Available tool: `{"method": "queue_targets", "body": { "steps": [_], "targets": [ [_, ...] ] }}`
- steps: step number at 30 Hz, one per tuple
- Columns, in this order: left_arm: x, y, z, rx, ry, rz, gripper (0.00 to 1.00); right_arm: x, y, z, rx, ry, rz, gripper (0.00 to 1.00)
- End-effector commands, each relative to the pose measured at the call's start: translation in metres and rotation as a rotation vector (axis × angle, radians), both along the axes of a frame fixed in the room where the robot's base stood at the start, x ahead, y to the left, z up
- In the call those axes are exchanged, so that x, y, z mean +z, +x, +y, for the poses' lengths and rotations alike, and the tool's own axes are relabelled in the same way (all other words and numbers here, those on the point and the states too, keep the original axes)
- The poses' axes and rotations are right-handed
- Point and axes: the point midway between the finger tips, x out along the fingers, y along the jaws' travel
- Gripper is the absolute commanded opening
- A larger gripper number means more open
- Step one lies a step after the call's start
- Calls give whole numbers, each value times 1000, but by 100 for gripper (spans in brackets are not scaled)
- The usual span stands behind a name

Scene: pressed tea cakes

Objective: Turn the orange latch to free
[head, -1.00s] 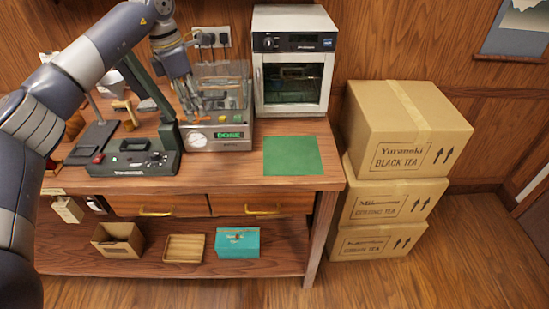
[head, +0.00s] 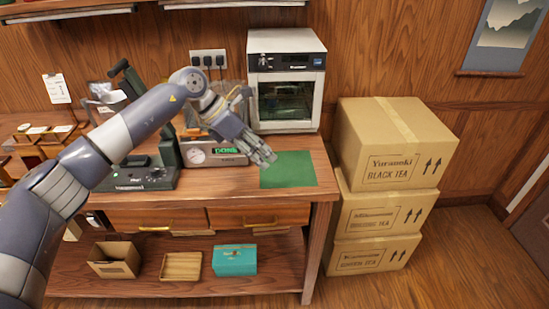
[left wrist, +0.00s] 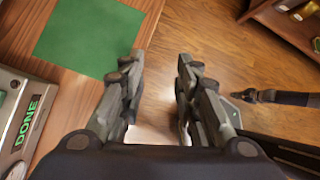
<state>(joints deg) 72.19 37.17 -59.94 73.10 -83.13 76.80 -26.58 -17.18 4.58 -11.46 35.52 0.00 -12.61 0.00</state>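My left gripper (head: 266,156) reaches over the front of the table, beside the green mat (head: 290,169). In the left wrist view its fingers (left wrist: 160,65) are apart with nothing between them, above the table edge and floor. The machine with the green DONE display (head: 226,150) stands behind and left of the gripper, partly hidden by my left arm. Its display also shows in the left wrist view (left wrist: 26,122). I cannot make out the orange latch; the arm and hand cover much of the machine.
A white-fronted oven (head: 287,85) stands at the back of the table. A dark press (head: 150,178) is left of the machine. Stacked tea cartons (head: 395,145) stand right of the table. A teal box (head: 235,260) and wooden tray (head: 181,266) sit on the lower shelf. The green mat is bare.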

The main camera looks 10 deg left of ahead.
Motion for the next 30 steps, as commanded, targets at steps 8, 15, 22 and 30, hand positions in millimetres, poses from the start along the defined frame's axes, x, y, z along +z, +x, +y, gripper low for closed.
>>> {"method": "queue_targets", "body": {
  "steps": [8,15,22,30],
  "targets": [
    [-1,-5,-34,1,-113,-8,30,0,0,0,0,0,0,0],
    [0,-5,-39,2,-134,-8,30,0,0,0,0,0,0,0],
    [-1,-5,-39,2,-132,-8,30,0,0,0,0,0,0,0],
    [-1,-14,-73,7,-253,-1,30,0,0,0,0,0,0,0]
  ]
}}
